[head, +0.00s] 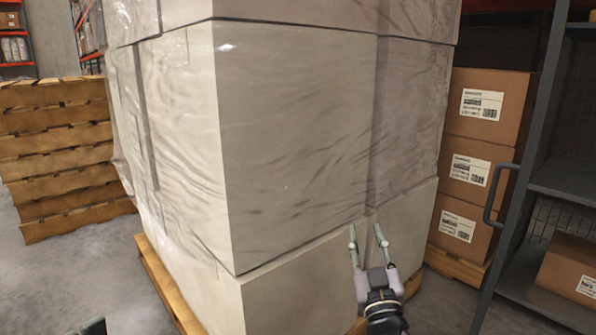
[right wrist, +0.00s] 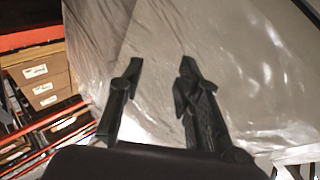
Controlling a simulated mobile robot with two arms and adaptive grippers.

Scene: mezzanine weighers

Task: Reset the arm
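My right gripper (head: 365,236) is at the lower right of the head view, in front of the large wrapped pallet load (head: 290,130). Its two fingers are spread apart with nothing between them. In the right wrist view the gripper (right wrist: 160,75) also shows open and empty, with the wrapped load (right wrist: 225,50) behind it. I cannot tell whether the fingertips touch the wrap. My left gripper is not clearly visible; only a dark piece of something (head: 92,327) shows at the bottom left edge of the head view.
The wrapped load fills the middle on a wooden pallet (head: 165,285). A stack of pallets (head: 60,150) stands at the left. Labelled cartons (head: 487,115) and a grey metal rack or cart (head: 530,150) stand at the right. Bare floor (head: 85,270) shows at the lower left.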

